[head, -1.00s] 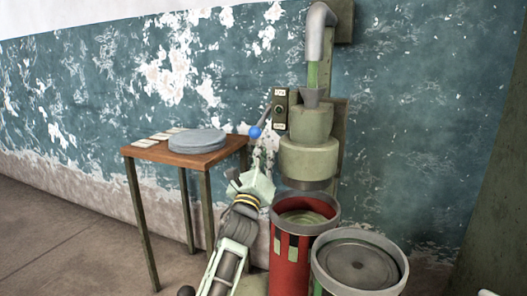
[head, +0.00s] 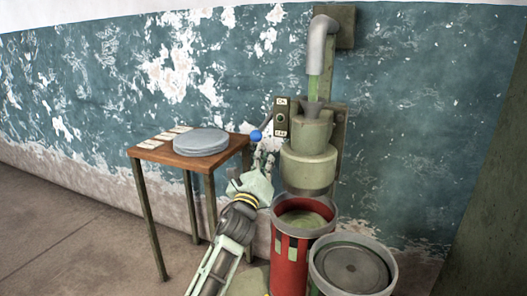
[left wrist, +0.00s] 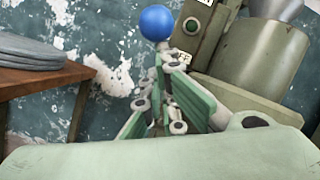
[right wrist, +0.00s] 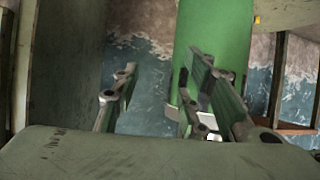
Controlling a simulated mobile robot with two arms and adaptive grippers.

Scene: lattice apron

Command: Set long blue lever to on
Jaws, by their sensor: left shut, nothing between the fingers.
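The long blue lever has a blue ball knob (head: 255,136) on a thin rod. The rod runs from the ON/OFF switch plate (head: 281,118) to the left and slightly down. ON is the upper label and OFF the lower one. My left gripper (head: 264,157) is shut and empty, just below the knob in the head view. In the left wrist view the knob (left wrist: 156,22) shows beyond the fingertips; I cannot tell whether they touch. My right gripper (right wrist: 160,85) shows only in the right wrist view, with its fingers apart and nothing visible between them.
A small wooden table (head: 175,157) with stacked grey discs (head: 201,142) and cards stands at the left. A green machine (head: 309,160) with a pipe is right of the lever. A red drum (head: 291,262) and a second drum (head: 351,268) stand below it.

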